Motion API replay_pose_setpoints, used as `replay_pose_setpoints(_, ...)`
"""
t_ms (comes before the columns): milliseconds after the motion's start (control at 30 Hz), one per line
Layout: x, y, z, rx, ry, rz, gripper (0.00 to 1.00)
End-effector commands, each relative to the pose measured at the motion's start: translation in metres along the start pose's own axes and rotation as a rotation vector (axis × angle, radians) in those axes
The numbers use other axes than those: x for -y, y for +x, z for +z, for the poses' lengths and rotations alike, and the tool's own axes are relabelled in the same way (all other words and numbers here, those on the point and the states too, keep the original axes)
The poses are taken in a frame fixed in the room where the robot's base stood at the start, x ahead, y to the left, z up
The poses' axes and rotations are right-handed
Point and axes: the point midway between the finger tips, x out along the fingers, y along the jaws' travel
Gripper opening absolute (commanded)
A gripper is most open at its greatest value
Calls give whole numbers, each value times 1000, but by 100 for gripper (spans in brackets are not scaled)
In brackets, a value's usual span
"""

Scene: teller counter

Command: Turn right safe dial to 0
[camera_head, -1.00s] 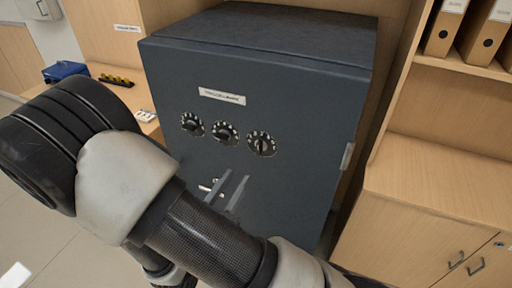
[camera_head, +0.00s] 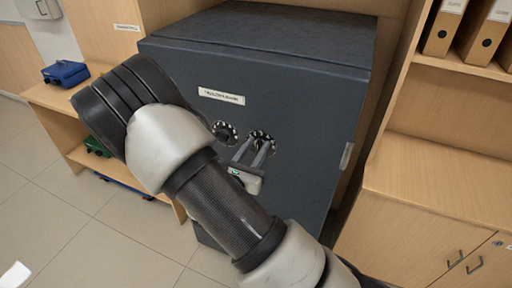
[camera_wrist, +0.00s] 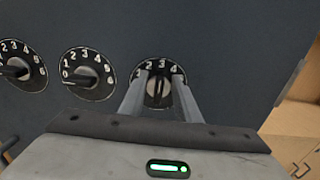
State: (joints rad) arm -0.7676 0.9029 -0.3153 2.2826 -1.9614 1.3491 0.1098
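A dark blue-grey safe (camera_head: 320,95) carries a row of round black dials with white numbers. The right dial (camera_wrist: 160,86) sits between the two fingers of my gripper (camera_wrist: 160,76) in the wrist view. Its grey knob stands about upright, with gaps seeming to show between knob and fingers. In the head view my gripper (camera_head: 259,142) reaches the right dial (camera_head: 270,135) from below and partly covers it. The fingers are apart. The middle dial (camera_wrist: 88,73) and left dial (camera_wrist: 15,68) are left of it. My arm hides the left dial in the head view.
A wooden shelf with binders (camera_head: 487,30) and a cabinet (camera_head: 430,205) stand right of the safe. A low wooden shelf (camera_head: 75,105) with a blue box (camera_head: 65,72) is at left. Open tiled floor (camera_head: 90,225) lies in front.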

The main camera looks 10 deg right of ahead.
Motion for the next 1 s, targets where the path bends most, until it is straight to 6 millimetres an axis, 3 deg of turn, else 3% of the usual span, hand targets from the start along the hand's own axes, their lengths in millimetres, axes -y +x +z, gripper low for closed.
replay_pose_setpoints(100, 0, 0, 0, 0, 0, 0, 30)
replay_pose_setpoints(300, 0, 0, 0, 0, 0, 0, 0)
replay_pose_setpoints(667, -1, 0, 1, 0, -40, 0, 0)
replay_pose_setpoints(1000, -5, 0, 3, 1, -263, 1, 0)
